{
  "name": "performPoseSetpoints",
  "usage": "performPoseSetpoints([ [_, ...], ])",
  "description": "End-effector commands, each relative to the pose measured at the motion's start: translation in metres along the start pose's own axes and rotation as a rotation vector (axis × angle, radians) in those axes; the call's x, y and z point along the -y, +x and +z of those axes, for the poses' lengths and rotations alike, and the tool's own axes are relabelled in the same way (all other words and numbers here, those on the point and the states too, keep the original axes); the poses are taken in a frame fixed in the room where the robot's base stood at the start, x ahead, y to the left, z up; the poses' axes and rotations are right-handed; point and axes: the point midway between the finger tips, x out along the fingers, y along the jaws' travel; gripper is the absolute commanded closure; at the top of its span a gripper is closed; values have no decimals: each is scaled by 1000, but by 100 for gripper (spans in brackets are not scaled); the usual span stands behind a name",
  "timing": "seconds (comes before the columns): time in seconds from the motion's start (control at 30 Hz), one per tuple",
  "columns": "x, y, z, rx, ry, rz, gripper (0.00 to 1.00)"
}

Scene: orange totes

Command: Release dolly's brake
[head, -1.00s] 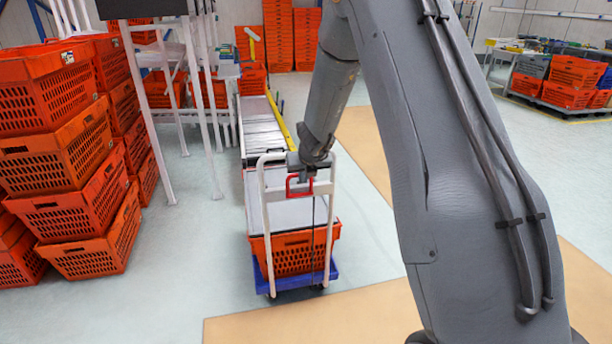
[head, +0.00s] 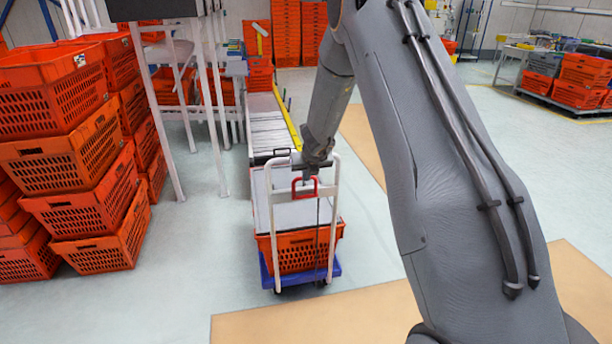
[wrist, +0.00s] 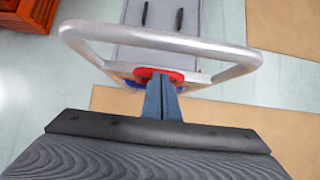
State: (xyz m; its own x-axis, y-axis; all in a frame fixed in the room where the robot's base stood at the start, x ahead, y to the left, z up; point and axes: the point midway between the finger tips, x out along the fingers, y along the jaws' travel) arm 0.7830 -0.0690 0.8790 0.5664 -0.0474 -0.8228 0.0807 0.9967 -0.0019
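The dolly has a blue base (head: 335,270) and a white push frame (head: 270,215), and carries an orange crate (head: 300,252) with a grey lid. A red brake handle (head: 305,193) hangs at the top of the frame. My gripper (head: 317,172) is at that handle, between the frame's uprights. In the wrist view, the frame's bar (wrist: 160,42) arches beyond my gripper (wrist: 162,82). Its two blue-grey fingers are together, with their tips at the red handle (wrist: 160,74). I cannot tell whether the handle is between them.
Stacked orange crates (head: 75,160) stand at the left, beside a white-legged stand (head: 215,120). A conveyor (head: 268,125) with a yellow rail lies behind the dolly. More crates (head: 580,75) sit at the far right. The floor right of the dolly is clear, with tan patches.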

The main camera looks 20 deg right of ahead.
Motion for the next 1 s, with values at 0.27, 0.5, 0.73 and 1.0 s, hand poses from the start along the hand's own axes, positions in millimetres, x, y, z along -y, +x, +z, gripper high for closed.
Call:
performPoseSetpoints([
  [0.27, 0, 0, 0, 0, 0, 0, 100],
  [0.5, -2, -26, 1, 2, -1, 1, 100],
  [0.73, -2, -63, 1, 1, -1, 1, 100],
  [1.0, -8, -90, -4, -4, -119, 19, 100],
])
